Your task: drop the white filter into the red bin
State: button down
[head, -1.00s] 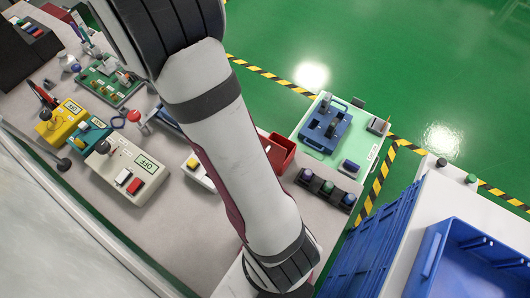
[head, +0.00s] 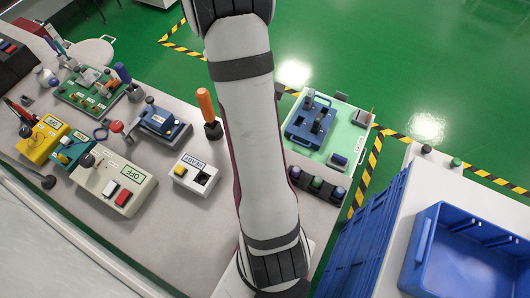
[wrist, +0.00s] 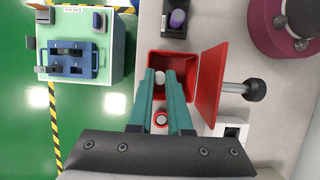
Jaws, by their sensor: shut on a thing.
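The red bin (wrist: 187,58) is open in the wrist view, with its red lid (wrist: 212,82) swung out to the right. My gripper (wrist: 162,76) has its two teal fingers over the near part of the bin's opening. They are shut on a small white piece, which appears to be the white filter (wrist: 161,77). A small red ring (wrist: 160,120) with a pale middle shows between the fingers lower down; I cannot tell what it belongs to. In the head view my arm hides the bin, and the gripper does not show.
In the head view, an orange-handled tool (head: 207,112) and a white box with a yellow button (head: 196,174) stand left of my arm. Several testers, including a cream box (head: 115,184), fill the left. A blue device (head: 310,122) and a blue crate (head: 470,252) are at right.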

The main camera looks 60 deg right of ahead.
jog(key=c, duration=0.8)
grip_release()
jog(key=shift+o, duration=0.2)
jog(key=v, duration=1.5)
jog(key=shift+w+r, duration=0.2)
jog(key=shift+r, duration=0.15)
jog(key=shift+a, duration=0.1)
jog(key=s+a+m+t+y, duration=0.1)
jog(key=s+a, duration=0.3)
jog(key=a, duration=1)
jog(key=s+a+f+m+t, duration=0.1)
jog(key=s+a+m+t, duration=0.2)
jog(key=a, duration=1.1)
jog(key=shift+s+a+f+m+y, duration=0.3)
jog(key=shift+s+m+y, duration=0.15)
jog(key=shift+m, duration=0.35)
